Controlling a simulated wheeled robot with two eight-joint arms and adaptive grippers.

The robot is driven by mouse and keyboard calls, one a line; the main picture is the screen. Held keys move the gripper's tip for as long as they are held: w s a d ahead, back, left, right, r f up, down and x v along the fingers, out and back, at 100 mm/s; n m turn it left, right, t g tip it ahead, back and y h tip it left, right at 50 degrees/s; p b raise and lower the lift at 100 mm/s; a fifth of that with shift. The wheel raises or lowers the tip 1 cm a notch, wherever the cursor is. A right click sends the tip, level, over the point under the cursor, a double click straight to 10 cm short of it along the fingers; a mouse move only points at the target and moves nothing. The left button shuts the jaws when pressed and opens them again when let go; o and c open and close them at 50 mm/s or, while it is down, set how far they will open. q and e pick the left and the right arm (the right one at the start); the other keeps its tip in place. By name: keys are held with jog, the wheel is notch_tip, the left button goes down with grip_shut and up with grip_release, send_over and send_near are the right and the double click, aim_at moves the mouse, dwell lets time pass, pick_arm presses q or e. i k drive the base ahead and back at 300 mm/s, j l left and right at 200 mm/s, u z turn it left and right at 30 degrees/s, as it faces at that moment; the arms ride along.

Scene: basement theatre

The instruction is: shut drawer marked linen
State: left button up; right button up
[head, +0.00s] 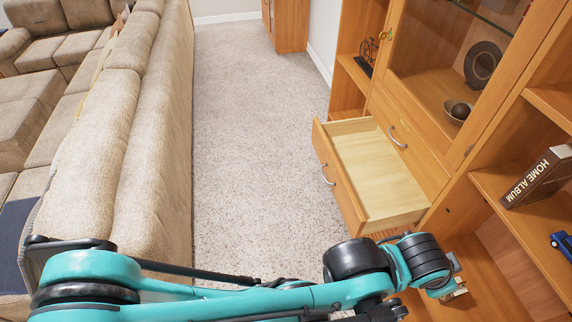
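An open wooden drawer (376,172) is pulled out of the cabinet on the right, toward the sofa. It is empty, with a pale bottom, and its front panel (336,180) carries a curved metal handle (326,175). No linen marking is readable. A shut drawer front (410,140) with a similar handle sits above it in the cabinet. My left arm stretches across the bottom of the view, and its gripper (456,288) is near the lower shelf, right of the open drawer's near corner. The fingers are mostly hidden behind the wrist. My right gripper is not seen.
A beige sofa (130,110) lines the left side. Carpet (245,120) is clear between sofa and cabinet. A glass-fronted compartment holds a bowl (458,112) and dark round ornament (482,64). A brown album (540,178) and blue toy car (563,243) are on right shelves.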

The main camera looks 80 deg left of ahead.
aim_at(374, 191)
jog(key=u, duration=2.25)
